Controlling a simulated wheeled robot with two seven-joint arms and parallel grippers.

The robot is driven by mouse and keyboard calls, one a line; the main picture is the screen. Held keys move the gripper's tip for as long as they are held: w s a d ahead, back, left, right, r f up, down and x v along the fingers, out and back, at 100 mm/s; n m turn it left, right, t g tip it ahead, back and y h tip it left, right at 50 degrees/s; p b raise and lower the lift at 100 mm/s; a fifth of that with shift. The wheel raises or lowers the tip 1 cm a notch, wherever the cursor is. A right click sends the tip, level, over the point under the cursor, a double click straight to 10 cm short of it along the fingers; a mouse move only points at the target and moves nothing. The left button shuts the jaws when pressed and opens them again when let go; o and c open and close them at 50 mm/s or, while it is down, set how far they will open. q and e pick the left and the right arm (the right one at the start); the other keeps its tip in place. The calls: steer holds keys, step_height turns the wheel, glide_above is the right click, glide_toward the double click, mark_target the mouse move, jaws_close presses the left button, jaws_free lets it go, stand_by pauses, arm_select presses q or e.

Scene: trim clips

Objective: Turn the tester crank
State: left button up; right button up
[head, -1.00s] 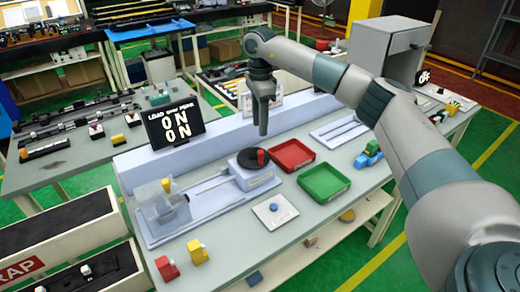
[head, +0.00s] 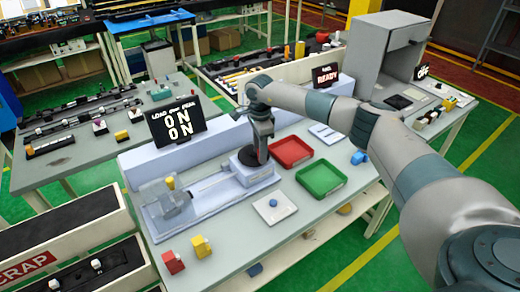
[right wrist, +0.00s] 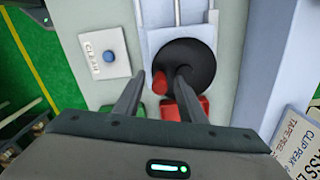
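The tester (head: 214,196) is a pale blue unit on the bench, with a dark round crank disc (head: 246,156) at its right end. My right gripper (head: 259,160) points down at this disc and hides part of it in the head view. In the right wrist view, the crank disc (right wrist: 190,58) lies below the gripper, and the crank's red knob (right wrist: 160,82) shows between the two fingers. The fingers of the right gripper (right wrist: 160,76) are apart, with gaps visible beside the knob. Whether they reach down to the knob's height is unclear. My left gripper is not in view.
A red tray (head: 291,152) and a green tray (head: 321,179) stand right of the crank. A white plate with a blue button (head: 273,202) lies in front. A display (head: 176,122) reads "ON ON" behind the tester; another (head: 325,76) reads "READY".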

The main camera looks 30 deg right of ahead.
steer(key=shift+c, duration=0.3)
jaws_close()
